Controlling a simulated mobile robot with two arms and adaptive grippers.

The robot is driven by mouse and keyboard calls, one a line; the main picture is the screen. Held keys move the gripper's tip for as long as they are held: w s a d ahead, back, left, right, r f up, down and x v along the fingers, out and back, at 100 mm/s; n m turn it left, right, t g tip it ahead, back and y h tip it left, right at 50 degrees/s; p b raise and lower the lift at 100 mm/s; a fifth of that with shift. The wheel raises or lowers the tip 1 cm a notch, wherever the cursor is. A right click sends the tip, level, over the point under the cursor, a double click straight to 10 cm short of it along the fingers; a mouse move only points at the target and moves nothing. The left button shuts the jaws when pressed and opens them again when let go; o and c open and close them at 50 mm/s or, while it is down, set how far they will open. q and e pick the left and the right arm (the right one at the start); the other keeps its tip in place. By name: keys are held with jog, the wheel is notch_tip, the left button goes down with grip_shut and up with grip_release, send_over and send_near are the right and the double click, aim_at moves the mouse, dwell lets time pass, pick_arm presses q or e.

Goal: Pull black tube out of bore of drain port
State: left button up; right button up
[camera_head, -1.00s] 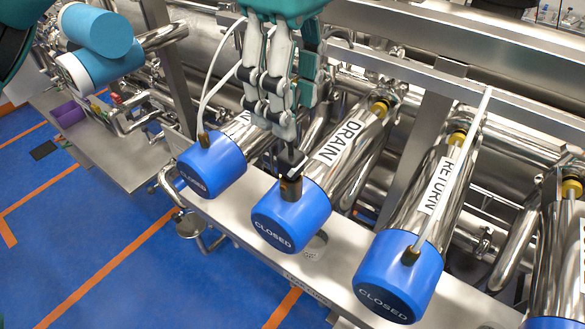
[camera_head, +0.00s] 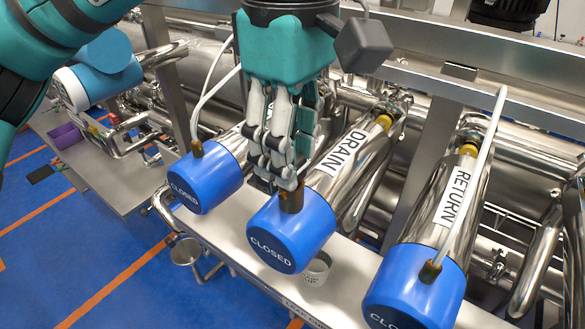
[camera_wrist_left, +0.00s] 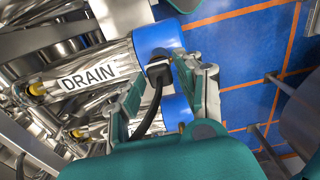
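The drain port's blue cap (camera_head: 284,238), marked CLOSED, sits below the DRAIN label in the head view; it also shows in the wrist view (camera_wrist_left: 155,38). A brown fitting (camera_head: 291,198) stands up from the cap. In the wrist view, the black tube (camera_wrist_left: 149,116) curves from a dark block-like end (camera_wrist_left: 158,72) at the cap towards my wrist. My left gripper (camera_head: 287,182) is right above the fitting. Its fingers lie on both sides of the tube's end; whether they touch it I cannot tell. They hide the tube in the head view. My right gripper is not in view.
Similar blue-capped ports with white tubes stand at the left (camera_head: 205,178) and at the right, marked RETURN (camera_head: 414,288). A steel ledge (camera_head: 235,225) runs under the caps. A small grey cup (camera_head: 317,268) is beside the drain cap. Steel pipes fill the back.

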pick_arm(q)
grip_shut()
jog(key=shift+r, duration=0.1)
jog(key=shift+r+p, duration=0.55)
jog(key=shift+r, duration=0.1)
jog(key=shift+r, duration=0.1)
jog(key=shift+r+p, duration=1.65)
jog(key=shift+r, duration=0.25)
